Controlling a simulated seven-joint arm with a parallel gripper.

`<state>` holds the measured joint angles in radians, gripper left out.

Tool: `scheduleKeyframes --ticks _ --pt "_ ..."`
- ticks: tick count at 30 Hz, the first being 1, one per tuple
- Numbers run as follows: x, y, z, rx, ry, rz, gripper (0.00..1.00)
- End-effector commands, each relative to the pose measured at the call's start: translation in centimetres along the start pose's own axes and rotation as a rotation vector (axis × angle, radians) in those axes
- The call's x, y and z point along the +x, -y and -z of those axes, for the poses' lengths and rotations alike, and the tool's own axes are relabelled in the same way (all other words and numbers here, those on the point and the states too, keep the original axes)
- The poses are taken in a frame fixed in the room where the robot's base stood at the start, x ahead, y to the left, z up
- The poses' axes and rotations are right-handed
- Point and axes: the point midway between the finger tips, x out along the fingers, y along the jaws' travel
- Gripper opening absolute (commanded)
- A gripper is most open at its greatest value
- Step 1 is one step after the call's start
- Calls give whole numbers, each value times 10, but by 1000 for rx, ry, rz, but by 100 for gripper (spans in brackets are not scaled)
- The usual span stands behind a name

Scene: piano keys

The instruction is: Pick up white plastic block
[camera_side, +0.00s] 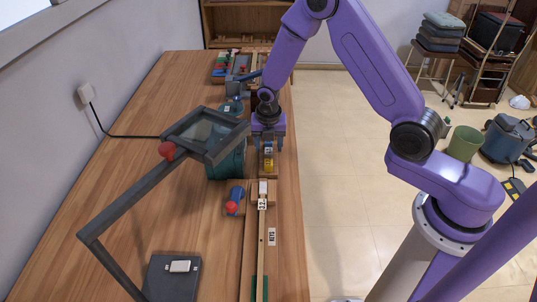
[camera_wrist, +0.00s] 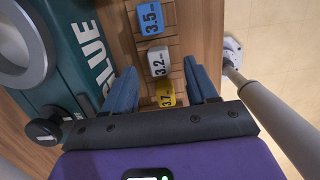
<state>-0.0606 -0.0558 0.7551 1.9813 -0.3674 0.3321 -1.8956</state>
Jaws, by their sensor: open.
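The white block (camera_wrist: 158,62), marked 3.2, sits in a wooden rack in the wrist view, between a blue block (camera_wrist: 150,18) marked 3.5 and a yellow block (camera_wrist: 167,92) marked 3.7. My gripper (camera_wrist: 160,70) is open and points down over the rack. Its blue fingers appear on either side of the white block, with nothing held. I cannot tell how far above the block the tips are. In the side view my gripper (camera_side: 268,146) is over the yellow block (camera_side: 268,157); the rack's white block is hidden there.
A teal glue pot (camera_wrist: 75,60) stands close left of the rack. A framed magnifier (camera_side: 205,133) on a grey arm, with a red knob, overhangs the bench. A long wooden key (camera_side: 255,232) with a white end piece lies nearer the side camera. Open bench lies left.

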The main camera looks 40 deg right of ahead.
Motion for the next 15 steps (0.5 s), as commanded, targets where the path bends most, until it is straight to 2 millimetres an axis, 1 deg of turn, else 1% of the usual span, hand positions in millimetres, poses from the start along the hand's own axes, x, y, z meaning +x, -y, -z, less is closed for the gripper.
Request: scheduleKeyframes --ticks 1,3,6,9,15 --pt "8 0 0 -2 -2 3 57" --pt "16 0 0 -1 -2 2 57" --pt "25 -1 0 0 -1 2 57" --pt "29 -1 0 -1 0 0 57" --pt "30 -1 0 -1 0 0 57"
